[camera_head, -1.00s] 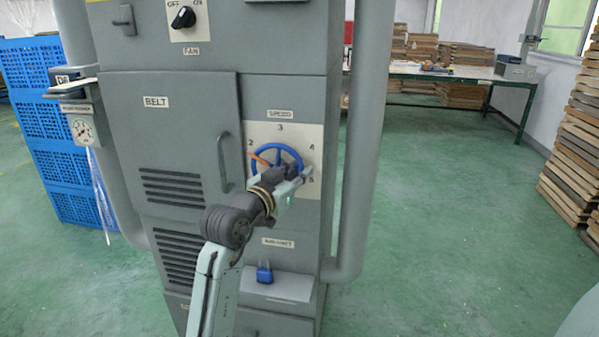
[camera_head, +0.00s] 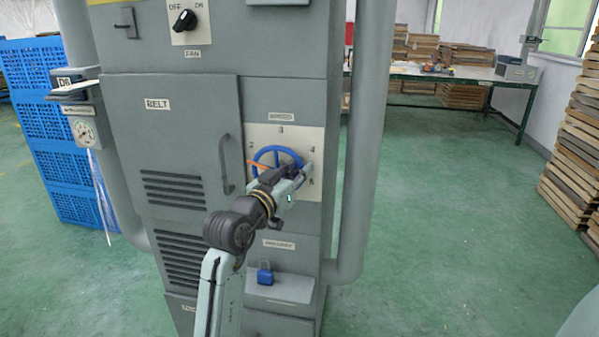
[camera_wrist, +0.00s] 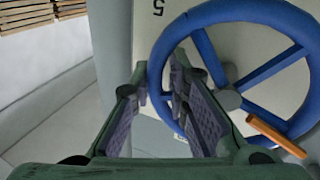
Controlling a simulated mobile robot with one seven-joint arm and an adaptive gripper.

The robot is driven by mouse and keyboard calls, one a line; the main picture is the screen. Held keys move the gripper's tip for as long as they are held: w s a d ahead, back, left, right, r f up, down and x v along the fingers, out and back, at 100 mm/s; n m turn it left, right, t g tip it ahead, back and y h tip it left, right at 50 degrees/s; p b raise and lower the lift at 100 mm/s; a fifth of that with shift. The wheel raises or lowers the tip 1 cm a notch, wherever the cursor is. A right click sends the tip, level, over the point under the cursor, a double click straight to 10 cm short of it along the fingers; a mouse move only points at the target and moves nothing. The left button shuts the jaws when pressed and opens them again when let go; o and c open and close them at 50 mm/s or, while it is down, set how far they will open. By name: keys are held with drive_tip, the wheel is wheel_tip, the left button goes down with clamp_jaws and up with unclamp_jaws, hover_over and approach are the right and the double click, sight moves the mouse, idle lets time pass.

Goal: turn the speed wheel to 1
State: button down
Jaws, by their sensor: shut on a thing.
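The blue speed wheel (camera_head: 278,149) stands on a pale numbered plate (camera_head: 312,134) on the grey cabinet. It fills the right of the wrist view (camera_wrist: 228,12). Its orange pointer (camera_head: 256,162) points left, a little below the 2, and also shows in the wrist view (camera_wrist: 272,135). The 3 is at the top, and the 4 and 5 are on the right; the 1 is hidden or unreadable. My gripper (camera_head: 298,172) is at the wheel's right side. In the wrist view my gripper (camera_wrist: 160,88) has its fingers either side of the rim, shut on it.
The belt door (camera_head: 170,130) with its handle is left of the wheel. A grey pipe (camera_head: 362,150) runs down the right side. Open green floor (camera_head: 450,220) lies to the right.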

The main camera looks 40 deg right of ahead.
sight(287, 153)
wheel_tip(287, 153, up, 2)
drive_tip(key=n, duration=0.1)
drive_tip(key=n+h+p, duration=0.1)
drive_tip(key=shift+s+d+r+n, duration=0.1)
drive_tip(key=shift+s+n, duration=0.05)
drive_tip(key=shift+n, duration=0.25)
drive_tip(key=n, duration=0.1)
drive_tip(key=n+t+p, duration=0.1)
drive_tip(key=r+n, duration=0.1)
drive_tip(key=shift+w+a+r+t, duration=0.1)
drive_tip(key=shift+w+a+t, duration=0.15)
drive_tip(key=shift+t, duration=0.05)
drive_tip(key=n, duration=0.1)
drive_tip(key=n+p, duration=0.1)
drive_tip(key=r+t+p, duration=0.1)
drive_tip(key=shift+w+a+n, duration=0.25)
drive_tip(key=shift+w+n, duration=0.1)
drive_tip(key=shift+n, duration=0.05)
drive_tip(key=shift+w+a+r+n+t+p, duration=0.1)
drive_tip(key=shift+w+a+n+t+p, duration=0.1)
drive_tip(key=shift+n+t+p, duration=0.3)
drive_tip(key=shift+w+a+r+n+t+p, duration=0.1)
drive_tip(key=shift+w+a+n+t, duration=0.1)
drive_tip(key=shift+n, duration=0.5)
drive_tip(key=c, duration=1.7)
unclamp_jaws()
drive_tip(key=shift+f, duration=0.1)
drive_tip(key=shift+o, duration=0.2)
drive_tip(key=shift+w+a+f, duration=0.1)
